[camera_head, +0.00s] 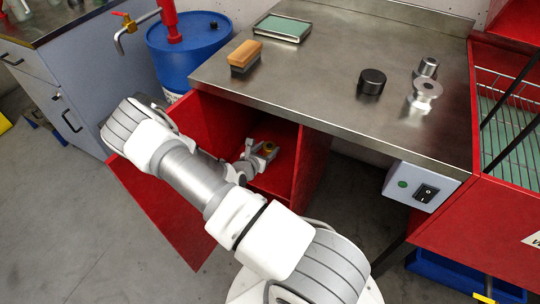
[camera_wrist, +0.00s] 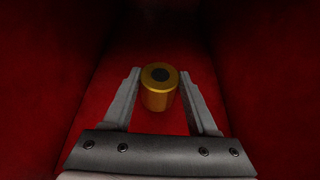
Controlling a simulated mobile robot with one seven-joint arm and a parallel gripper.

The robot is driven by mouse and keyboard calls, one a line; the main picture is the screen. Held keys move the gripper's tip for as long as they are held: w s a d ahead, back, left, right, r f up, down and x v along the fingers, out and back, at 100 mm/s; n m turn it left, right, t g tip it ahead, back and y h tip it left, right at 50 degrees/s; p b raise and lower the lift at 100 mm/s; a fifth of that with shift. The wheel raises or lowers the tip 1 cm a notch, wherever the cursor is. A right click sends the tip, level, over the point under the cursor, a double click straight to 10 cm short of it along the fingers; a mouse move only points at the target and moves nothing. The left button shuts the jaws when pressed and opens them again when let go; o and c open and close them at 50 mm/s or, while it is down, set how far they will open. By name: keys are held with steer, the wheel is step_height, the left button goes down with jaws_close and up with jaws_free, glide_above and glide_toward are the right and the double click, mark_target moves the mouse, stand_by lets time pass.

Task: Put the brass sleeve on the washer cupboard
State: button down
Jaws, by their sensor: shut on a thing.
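The brass sleeve (camera_wrist: 159,96) is a short gold cylinder with a dark hole in its top. It stands upright between the fingers of my gripper (camera_wrist: 160,88), which is shut on it. In the head view, the sleeve (camera_head: 269,148) shows small and gold at my gripper (camera_head: 260,158), inside the open red cupboard (camera_head: 311,165) under the steel bench. The cupboard's red door (camera_head: 165,210) hangs open. In the wrist view, red walls surround the gripper. I cannot tell whether the sleeve touches the cupboard floor.
On the steel bench (camera_head: 320,75) stand a brush (camera_head: 245,58), a green-topped tray (camera_head: 283,27), a black puck (camera_head: 371,82) and metal parts (camera_head: 426,92). A blue drum (camera_head: 190,48) stands left. A red basin with a wire rack (camera_head: 512,100) is right. The bench's middle is clear.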

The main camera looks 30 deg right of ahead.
steer(key=shift+f+b, duration=0.75)
steer(key=shift+f, duration=1.35)
steer(key=shift+f, duration=0.2)
steer(key=shift+c, duration=0.9)
jaws_free()
steer(key=shift+r, duration=0.1)
